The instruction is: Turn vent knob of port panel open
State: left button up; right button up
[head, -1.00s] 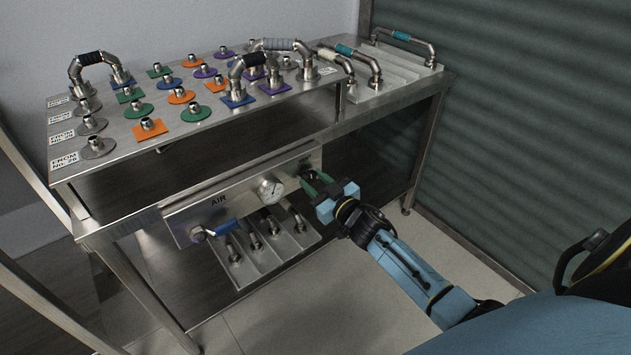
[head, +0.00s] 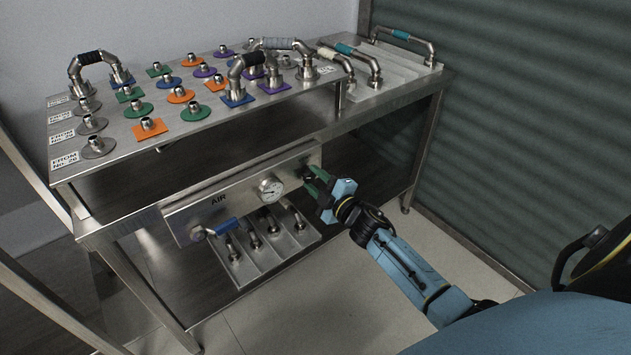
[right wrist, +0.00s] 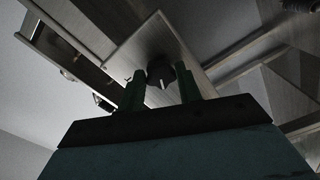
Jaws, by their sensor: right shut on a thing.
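The port panel (head: 244,193) is a steel box front under the bench, marked AIR, with a round gauge (head: 270,188) and a blue-handled lever (head: 222,226). The vent knob (right wrist: 161,73) is black with a white pointer line and shows between my fingers in the right wrist view. In the head view the fingers hide most of it. My right gripper (head: 312,178) is shut on the knob at the panel's right end, with a green finger on either side. My left gripper is not in view.
The bench top (head: 118,130) carries several coloured port plates and bent pipes. A sloped steel rack (head: 262,255) with several fittings sits below the panel. A bench leg (head: 424,150) and a green corrugated wall (head: 530,120) stand to the right.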

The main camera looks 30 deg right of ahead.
jog(key=n, duration=0.3)
jog(key=shift+n+b, duration=0.3)
jog(key=shift+n, duration=0.1)
jog(key=n+b, duration=0.1)
jog(key=n, duration=0.5)
jog(key=shift+b, duration=0.35)
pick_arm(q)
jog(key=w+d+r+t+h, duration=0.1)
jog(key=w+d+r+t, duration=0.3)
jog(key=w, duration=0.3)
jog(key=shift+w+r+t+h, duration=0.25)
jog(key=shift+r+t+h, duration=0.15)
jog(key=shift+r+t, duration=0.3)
pick_arm(e)
jog(key=shift+n, duration=0.8)
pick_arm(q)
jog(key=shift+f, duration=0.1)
pick_arm(e)
jog(key=o, duration=1)
jog(key=shift+r, duration=0.1)
jog(key=shift+s, duration=0.15)
